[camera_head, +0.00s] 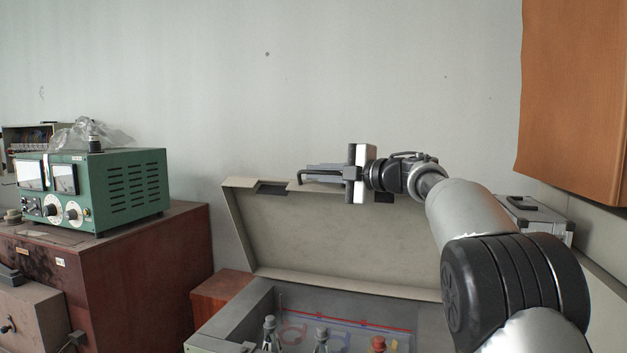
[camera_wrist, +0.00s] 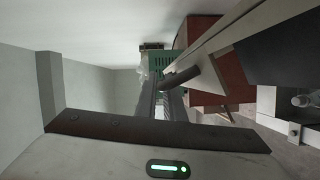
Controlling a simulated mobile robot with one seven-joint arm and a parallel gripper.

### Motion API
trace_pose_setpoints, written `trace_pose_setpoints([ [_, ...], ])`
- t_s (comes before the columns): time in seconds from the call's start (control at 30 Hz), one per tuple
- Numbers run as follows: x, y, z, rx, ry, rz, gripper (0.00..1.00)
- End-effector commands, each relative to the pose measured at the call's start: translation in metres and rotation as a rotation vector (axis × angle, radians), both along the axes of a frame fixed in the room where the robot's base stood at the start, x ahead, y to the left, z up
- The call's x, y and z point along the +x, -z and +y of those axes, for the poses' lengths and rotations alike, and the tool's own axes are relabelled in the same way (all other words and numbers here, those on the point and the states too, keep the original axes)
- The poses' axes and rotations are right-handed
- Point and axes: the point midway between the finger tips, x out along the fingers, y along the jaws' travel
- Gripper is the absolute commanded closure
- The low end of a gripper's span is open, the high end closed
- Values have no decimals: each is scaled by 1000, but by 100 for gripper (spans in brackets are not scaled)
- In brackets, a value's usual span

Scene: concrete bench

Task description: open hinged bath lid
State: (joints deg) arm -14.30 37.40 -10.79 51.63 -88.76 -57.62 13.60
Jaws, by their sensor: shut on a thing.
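The hinged bath lid (camera_head: 335,235) is a beige shallow panel with a raised rim, standing steeply raised at the back of the bath, its inner face toward the head camera. The bath (camera_head: 240,308) is a grey open box below it. My gripper (camera_head: 318,174) is at the lid's top edge, fingers pointing left, shut on the lid by its edge or handle; the exact contact is hard to see. In the wrist view the fingers (camera_wrist: 163,103) meet a dark rounded piece beside the lid's pale edge (camera_wrist: 225,38).
Several capped bottles (camera_head: 321,338) stand in the bath. A green instrument (camera_head: 125,185) sits on a red-brown cabinet (camera_head: 150,255) at left. An orange-brown wall cabinet (camera_head: 575,90) hangs at upper right, above a silver case (camera_head: 540,220). The wall behind the lid is bare.

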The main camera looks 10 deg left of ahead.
Motion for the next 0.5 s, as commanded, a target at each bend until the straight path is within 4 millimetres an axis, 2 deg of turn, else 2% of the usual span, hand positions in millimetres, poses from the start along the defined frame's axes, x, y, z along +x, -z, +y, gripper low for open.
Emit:
trace_pose_setpoints([
  [0.2,9,0,-3,-8,2,22,100],
  [0.5,10,0,-3,-7,2,27,100],
])
